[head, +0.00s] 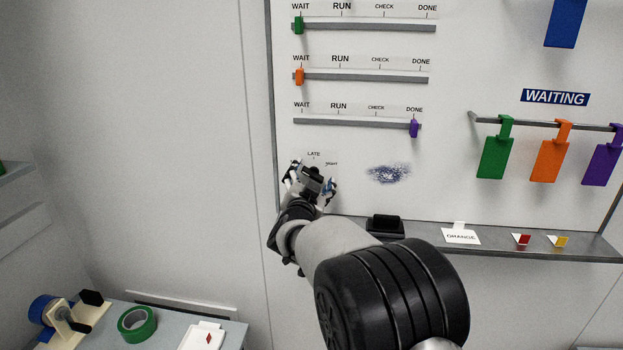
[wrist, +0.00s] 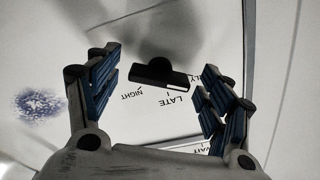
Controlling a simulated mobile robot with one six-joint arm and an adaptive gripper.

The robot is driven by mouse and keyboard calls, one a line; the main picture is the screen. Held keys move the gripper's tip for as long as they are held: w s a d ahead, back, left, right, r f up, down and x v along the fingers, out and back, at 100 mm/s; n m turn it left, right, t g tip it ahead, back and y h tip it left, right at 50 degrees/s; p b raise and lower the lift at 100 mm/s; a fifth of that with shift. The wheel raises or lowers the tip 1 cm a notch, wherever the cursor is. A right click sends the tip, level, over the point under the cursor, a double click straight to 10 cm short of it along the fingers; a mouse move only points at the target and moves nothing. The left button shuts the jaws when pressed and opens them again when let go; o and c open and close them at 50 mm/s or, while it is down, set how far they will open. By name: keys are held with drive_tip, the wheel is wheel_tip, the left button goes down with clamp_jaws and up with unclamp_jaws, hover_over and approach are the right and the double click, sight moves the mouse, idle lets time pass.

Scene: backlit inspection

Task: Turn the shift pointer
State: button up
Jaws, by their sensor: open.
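The shift pointer (wrist: 160,74) is a short black bar on the white board, seen in the wrist view. The word LATE (wrist: 175,100) is printed close by it, with NIGHT (wrist: 132,94) to the left and part of a third label above right. I cannot tell which label it points at. My gripper (wrist: 160,64) is open, its blue-padded fingers on either side of the pointer with gaps showing. In the head view my gripper (head: 312,180) is at the board's lower left and hides most of the dial; LATE (head: 314,154) shows above it.
Three slider rails (head: 360,124) with green, orange and purple markers are above. A purple smudge (head: 388,174) is right of my gripper. Below are a ledge (head: 560,247), a black block (head: 385,226) and cards. Coloured tags (head: 551,160) hang at right. A green tape roll (head: 137,324) lies lower left.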

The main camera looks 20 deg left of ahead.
drive_tip(key=shift+c, duration=0.5)
drive_tip(key=c, duration=1)
drive_tip(key=shift+o, duration=0.2)
drive_tip(key=shift+m+b, duration=0.3)
drive_tip(key=shift+b, duration=0.1)
drive_tip(key=m+b, duration=1)
drive_tip(key=m, duration=0.1)
drive_tip(key=shift+b, duration=0.35)
drive_tip(key=shift+r+m, duration=0.1)
drive_tip(key=shift+m, duration=0.2)
